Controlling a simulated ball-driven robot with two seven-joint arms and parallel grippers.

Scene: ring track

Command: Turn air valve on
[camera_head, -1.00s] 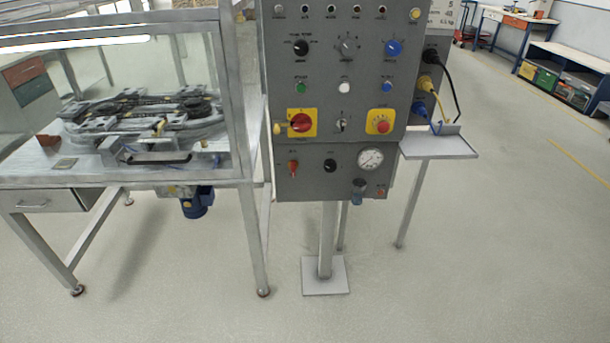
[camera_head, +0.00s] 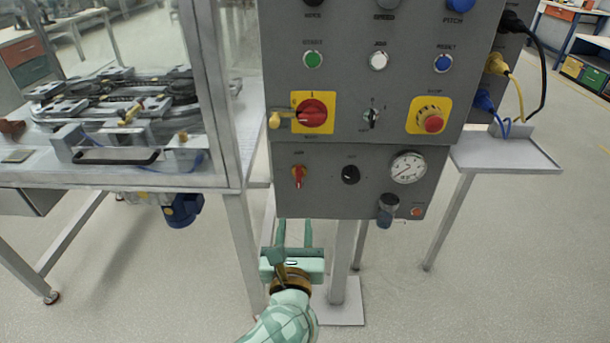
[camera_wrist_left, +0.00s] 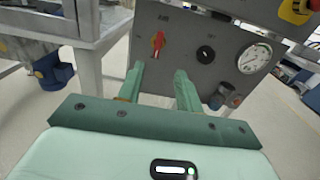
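The air valve is a small red handle (camera_head: 299,176) on the lower grey panel, left of a black knob (camera_head: 351,174) and the pressure gauge (camera_head: 408,167). The red handle also shows in the left wrist view (camera_wrist_left: 158,44), standing roughly upright with a slight tilt. My left gripper (camera_head: 294,226) is below the panel's bottom edge, under the red handle and apart from it. Its two green fingers (camera_wrist_left: 158,82) are spread with nothing between them and point toward the panel. My right gripper is in neither view.
Above is the main panel with a red rotary switch (camera_head: 312,113) and an emergency stop (camera_head: 433,123). A glazed metal frame table (camera_head: 215,186) stands at left, its post close to my left arm. A grey shelf (camera_head: 505,152) with cables is at right.

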